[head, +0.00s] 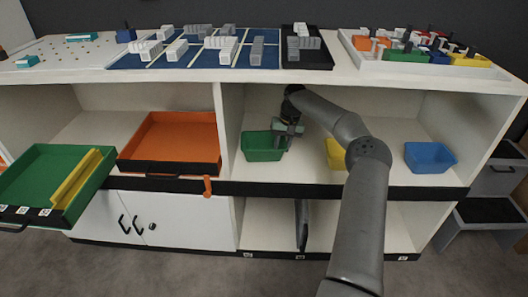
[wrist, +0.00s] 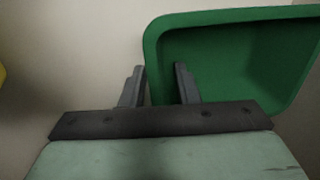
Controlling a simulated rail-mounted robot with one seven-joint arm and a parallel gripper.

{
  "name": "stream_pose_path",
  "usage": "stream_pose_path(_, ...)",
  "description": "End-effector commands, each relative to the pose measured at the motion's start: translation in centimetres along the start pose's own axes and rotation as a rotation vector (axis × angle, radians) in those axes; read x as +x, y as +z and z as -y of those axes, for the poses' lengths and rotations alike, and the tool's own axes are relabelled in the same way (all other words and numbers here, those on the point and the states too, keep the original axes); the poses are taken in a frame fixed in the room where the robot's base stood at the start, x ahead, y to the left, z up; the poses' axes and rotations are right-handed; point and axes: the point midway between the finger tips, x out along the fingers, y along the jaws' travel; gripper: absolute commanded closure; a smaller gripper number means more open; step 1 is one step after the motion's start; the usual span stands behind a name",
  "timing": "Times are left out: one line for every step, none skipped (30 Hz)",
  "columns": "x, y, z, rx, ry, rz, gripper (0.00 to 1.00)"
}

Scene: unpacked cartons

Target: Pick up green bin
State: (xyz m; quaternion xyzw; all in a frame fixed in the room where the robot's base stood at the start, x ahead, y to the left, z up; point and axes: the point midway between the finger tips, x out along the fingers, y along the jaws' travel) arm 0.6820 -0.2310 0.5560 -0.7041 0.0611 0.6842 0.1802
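The green bin (head: 262,147) stands on the upper shelf of the right-hand cabinet section in the head view. My gripper (head: 286,138) is at its right rim there, pointing down. In the wrist view the green bin (wrist: 235,60) fills the upper right. My gripper's fingers (wrist: 159,80) straddle one side wall: one finger is outside the bin and the other is inside it. They are apart, with a gap beside the wall. The bin looks empty and rests upright on the shelf.
A yellow bin (head: 335,152) stands right of the gripper, partly hidden by my arm. A blue bin (head: 430,157) is further right. The cabinet divider (head: 229,130) is left of the green bin. The tabletop (head: 340,73) overhangs the shelf. An orange drawer (head: 172,138) sits left.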

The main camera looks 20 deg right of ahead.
Motion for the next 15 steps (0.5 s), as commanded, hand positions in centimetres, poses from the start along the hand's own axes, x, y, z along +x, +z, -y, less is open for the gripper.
stream_pose_path(0.66, 0.02, 0.0, 0.0, -0.002, 0.001, 0.72)
stream_pose_path(0.81, 0.02, 0.01, 0.0, -0.002, 0.0, 0.72)
stream_pose_path(0.96, 0.01, 0.0, 0.0, -0.001, 0.0, 0.72)
stream_pose_path(1.03, 0.01, 0.0, 0.0, 0.0, -0.001, 0.72)
stream_pose_path(1.07, 0.01, -0.01, 0.0, 0.0, -0.001, 0.72)
stream_pose_path(1.09, 0.01, -0.01, 0.0, 0.001, -0.001, 0.72)
stream_pose_path(1.08, 0.0, 0.0, 0.0, 0.001, -0.001, 0.72)
stream_pose_path(1.07, 0.01, 0.0, 0.0, 0.001, -0.001, 0.72)
stream_pose_path(1.05, 0.0, 0.0, 0.0, 0.001, -0.001, 0.72)
stream_pose_path(1.05, 0.01, 0.0, 0.0, 0.001, -0.001, 0.72)
stream_pose_path(1.05, 0.01, 0.0, 0.0, 0.001, -0.001, 0.72)
stream_pose_path(1.05, 0.01, 0.0, 0.0, 0.001, -0.001, 0.72)
stream_pose_path(1.05, 0.01, 0.01, -0.001, 0.001, -0.001, 0.72)
stream_pose_path(1.05, 0.01, 0.01, -0.001, 0.001, -0.001, 0.72)
stream_pose_path(1.05, 0.01, 0.01, -0.001, 0.001, -0.001, 0.72)
